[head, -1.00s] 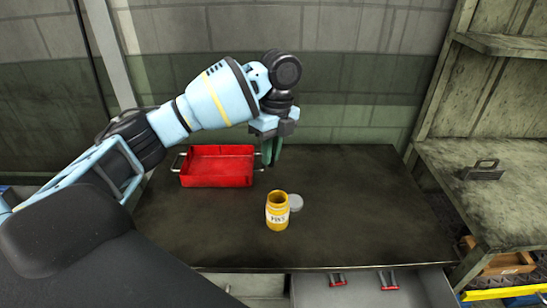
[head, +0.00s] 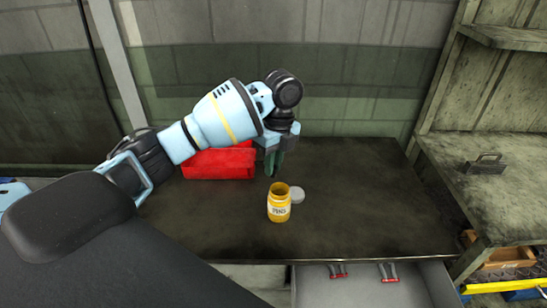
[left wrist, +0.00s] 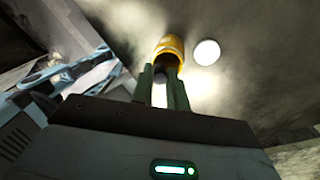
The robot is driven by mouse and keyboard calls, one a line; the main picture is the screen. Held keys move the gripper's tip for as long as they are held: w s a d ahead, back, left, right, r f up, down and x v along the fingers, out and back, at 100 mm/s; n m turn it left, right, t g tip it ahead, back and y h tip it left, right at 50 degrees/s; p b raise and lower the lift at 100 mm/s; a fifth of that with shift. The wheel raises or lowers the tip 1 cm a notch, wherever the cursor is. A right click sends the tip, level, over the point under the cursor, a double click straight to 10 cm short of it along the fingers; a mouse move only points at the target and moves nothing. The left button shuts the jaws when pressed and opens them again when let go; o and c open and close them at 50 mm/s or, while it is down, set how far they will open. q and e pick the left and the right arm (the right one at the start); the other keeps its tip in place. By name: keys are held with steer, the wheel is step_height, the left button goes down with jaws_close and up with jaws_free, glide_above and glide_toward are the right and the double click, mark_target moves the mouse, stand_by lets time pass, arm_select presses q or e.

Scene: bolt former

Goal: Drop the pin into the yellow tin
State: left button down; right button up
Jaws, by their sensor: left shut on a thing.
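The yellow tin (head: 279,208) stands upright and open on the dark table, with a label reading "PINS" on its front. It also shows in the left wrist view (left wrist: 168,46), just beyond my fingertips. My left gripper (head: 272,170) points down, above and slightly behind the tin's mouth. In the left wrist view, its green fingers (left wrist: 162,75) are close together, with a small gap between them. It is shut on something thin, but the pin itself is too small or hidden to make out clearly. My right gripper is not in view.
A grey round lid (head: 297,195) lies beside the tin on the right. A red tray (head: 215,165) is behind my left arm. An open drawer (head: 361,290) with red-handled items is below the table's front edge. The table's right side is clear.

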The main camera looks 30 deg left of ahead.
arm_select(q)
steer(key=c, duration=1.3)
jaws_free()
step_height(320, 180, up, 8)
steer(key=w, duration=0.1)
steer(key=shift+f, duration=0.15)
steer(key=shift+d, duration=0.15)
